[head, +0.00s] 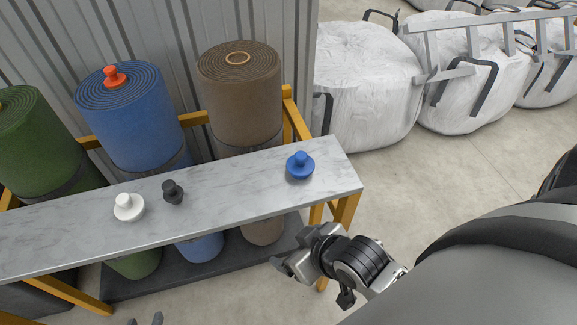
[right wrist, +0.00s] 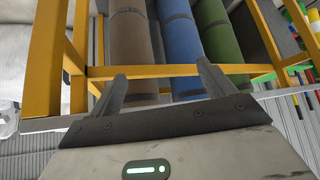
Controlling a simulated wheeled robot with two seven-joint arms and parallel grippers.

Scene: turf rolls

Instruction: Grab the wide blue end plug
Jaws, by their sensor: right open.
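The wide blue end plug (head: 300,166) stands upright on the right end of the grey marble shelf (head: 235,185) in the head view, knob up. My right gripper (head: 283,264) is in front of the shelf and below the plug, apart from it. Its fingers stand apart with nothing between them in the right wrist view (right wrist: 162,74). Only two fingertips of my left gripper (head: 145,321) show at the bottom edge of the head view, apart from each other. The plug does not show in the right wrist view.
A white plug (head: 128,207) and a dark plug (head: 172,192) stand further left on the shelf. Green (head: 38,140), blue (head: 128,115) and brown (head: 240,95) rolls stand behind it. An orange plug (head: 115,77) tops the blue roll. A yellow frame (head: 348,208) supports the shelf.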

